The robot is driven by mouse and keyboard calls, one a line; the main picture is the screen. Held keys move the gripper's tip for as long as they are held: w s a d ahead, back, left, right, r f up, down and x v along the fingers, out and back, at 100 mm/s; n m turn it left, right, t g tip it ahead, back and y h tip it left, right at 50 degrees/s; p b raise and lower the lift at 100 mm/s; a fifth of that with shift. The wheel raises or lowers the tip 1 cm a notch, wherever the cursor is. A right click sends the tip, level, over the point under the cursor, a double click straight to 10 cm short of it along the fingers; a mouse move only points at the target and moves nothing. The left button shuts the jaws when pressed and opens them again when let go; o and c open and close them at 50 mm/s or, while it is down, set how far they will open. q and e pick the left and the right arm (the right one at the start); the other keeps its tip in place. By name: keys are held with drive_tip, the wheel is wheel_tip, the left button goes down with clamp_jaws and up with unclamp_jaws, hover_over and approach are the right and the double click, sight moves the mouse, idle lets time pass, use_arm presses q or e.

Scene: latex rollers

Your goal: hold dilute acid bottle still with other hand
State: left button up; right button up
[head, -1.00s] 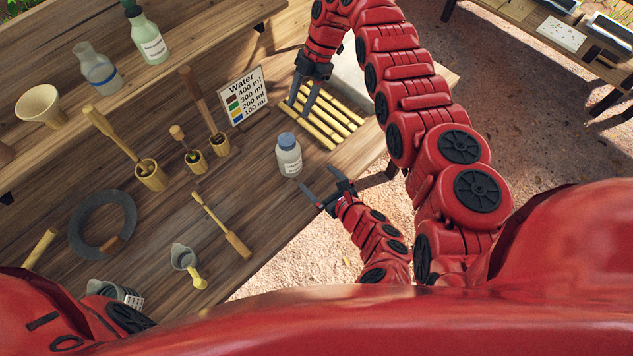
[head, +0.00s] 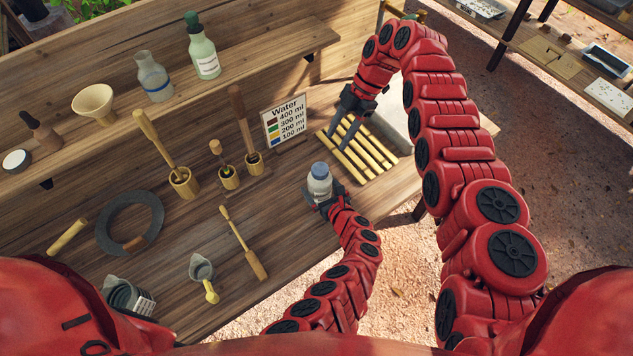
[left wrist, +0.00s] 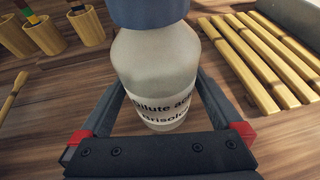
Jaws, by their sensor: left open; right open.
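The dilute acid bottle (head: 319,183), pale with a blue-grey cap and a white label, stands upright on the wooden table. It fills the middle of the left wrist view (left wrist: 157,70), where part of its label reads "dilute ac". My left gripper (head: 322,196) is open, with one finger on each side of the bottle's body. In the left wrist view gaps show beside the lower bottle; contact farther along the fingers cannot be told. My right gripper (head: 345,133) is open and empty, pointing down over the bamboo slat rack (head: 362,157).
A water chart (head: 286,121) stands behind the bottle. Several wooden cups with tools, such as one cup (head: 184,183), stand to the left. A wooden spatula (head: 245,245), a measuring cup (head: 201,268) and a grey ring (head: 103,225) lie farther left. A shelf above holds a green-capped bottle (head: 204,55).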

use_arm(q)
drive_tip(key=shift+x, duration=1.35)
drive_tip(key=shift+r, duration=0.1)
drive_tip(key=c, duration=1.4)
drive_tip(key=o, duration=1)
drive_tip(key=c, duration=0.9)
drive_tip(key=shift+o, duration=0.2)
